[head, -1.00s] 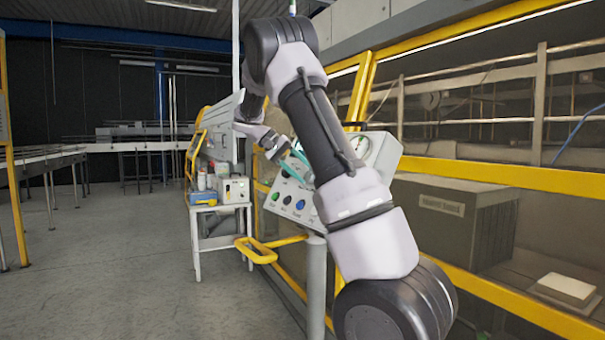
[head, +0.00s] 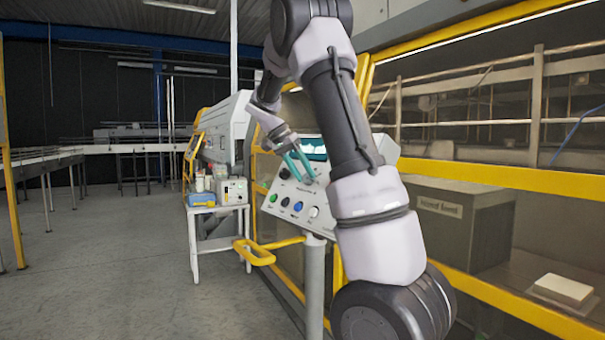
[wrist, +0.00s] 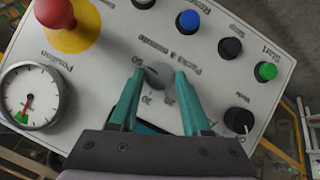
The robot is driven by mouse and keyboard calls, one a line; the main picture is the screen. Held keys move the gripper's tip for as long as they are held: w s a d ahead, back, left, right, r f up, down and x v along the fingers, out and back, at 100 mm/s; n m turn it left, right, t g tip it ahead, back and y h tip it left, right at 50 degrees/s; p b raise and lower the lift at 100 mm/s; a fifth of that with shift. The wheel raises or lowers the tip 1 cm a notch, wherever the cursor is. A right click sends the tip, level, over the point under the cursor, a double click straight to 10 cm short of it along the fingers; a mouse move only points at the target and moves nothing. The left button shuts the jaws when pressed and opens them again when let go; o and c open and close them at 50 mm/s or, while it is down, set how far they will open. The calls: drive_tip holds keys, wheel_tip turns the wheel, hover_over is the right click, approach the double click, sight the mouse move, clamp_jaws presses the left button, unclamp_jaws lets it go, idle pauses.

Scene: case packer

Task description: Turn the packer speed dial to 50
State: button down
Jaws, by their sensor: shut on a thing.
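The packs-a-minute speed dial (wrist: 158,79) is a grey knob on the white sloped control panel (wrist: 110,50), seen upside down in the wrist view. Small numbers ring it; a dark pointer mark shows at its upper left, towards a number that looks like 50, though the exact setting is hard to read. My gripper (wrist: 159,76) has its two green fingers on either side of the knob, shut on it. In the head view my gripper (head: 309,175) reaches the panel from the upper left, and the fingers mostly hide the dial.
The panel also carries a red emergency stop (wrist: 68,22), a round gauge (wrist: 31,98), a black mode knob (wrist: 238,120), and green (wrist: 266,71), black (wrist: 230,48) and blue (wrist: 188,20) buttons. A yellow guard rail (head: 480,176) runs right; a small white table (head: 215,208) stands left.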

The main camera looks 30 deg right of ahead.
idle(0.4)
drive_tip(key=shift+c, duration=1.8)
unclamp_jaws()
drive_tip(key=v, duration=1)
drive_tip(key=shift+a+r, duration=0.15)
drive_tip(key=shift+r, duration=0.15)
